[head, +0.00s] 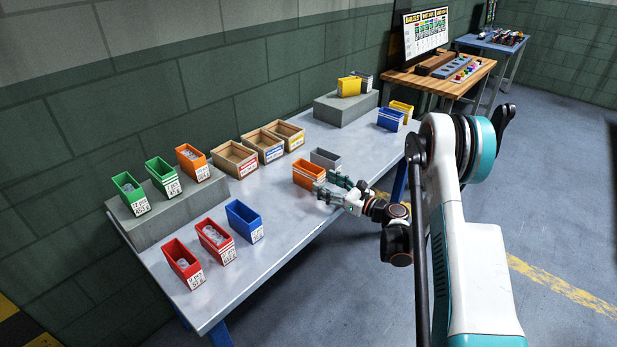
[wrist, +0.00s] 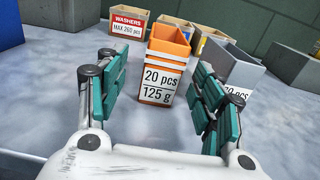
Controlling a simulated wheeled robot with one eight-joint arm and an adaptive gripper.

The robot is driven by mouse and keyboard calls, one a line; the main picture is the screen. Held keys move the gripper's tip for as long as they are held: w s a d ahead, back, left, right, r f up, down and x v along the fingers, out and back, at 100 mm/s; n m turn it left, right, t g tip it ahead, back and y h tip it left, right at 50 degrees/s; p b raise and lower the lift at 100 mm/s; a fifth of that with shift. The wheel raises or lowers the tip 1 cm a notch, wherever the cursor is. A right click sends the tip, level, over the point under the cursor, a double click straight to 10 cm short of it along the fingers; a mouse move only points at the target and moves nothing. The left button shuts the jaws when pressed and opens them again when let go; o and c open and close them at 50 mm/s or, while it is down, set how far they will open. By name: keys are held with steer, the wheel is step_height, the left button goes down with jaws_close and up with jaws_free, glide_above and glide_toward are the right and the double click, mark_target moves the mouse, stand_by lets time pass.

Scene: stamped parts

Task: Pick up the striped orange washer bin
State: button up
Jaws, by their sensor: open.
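The striped orange bin (head: 309,174) stands upright on the grey table near its front edge. In the wrist view the same bin (wrist: 168,55) shows white stripes and a label reading "20 pcs 125 g". It looks empty in the head view. My gripper (head: 338,189) is low at its near side, pointing at it. The green-padded fingers (wrist: 158,72) are spread wide, one left and one right of the bin, with gaps on both sides. Nothing is held. How far the fingertips reach along the bin's sides is hard to tell.
A grey bin (head: 325,158) stands close behind it, right in the wrist view. Cardboard boxes (head: 262,145) line the back, one labelled "WASHERS" (wrist: 128,22). A blue bin (head: 245,221) and red bins (head: 213,239) stand left. Another orange bin (head: 192,160) sits on a grey block (head: 163,215).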

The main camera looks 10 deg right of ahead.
mark_target(310, 174)
steer(key=b+x, duration=0.2)
steer(key=x, duration=0.6)
steer(key=shift+w+d+r+b, duration=0.1)
steer(key=shift+w+d+b, duration=0.05)
steer(key=shift+b, duration=0.25)
steer(key=shift+c, duration=0.6)
steer(key=c, duration=1)
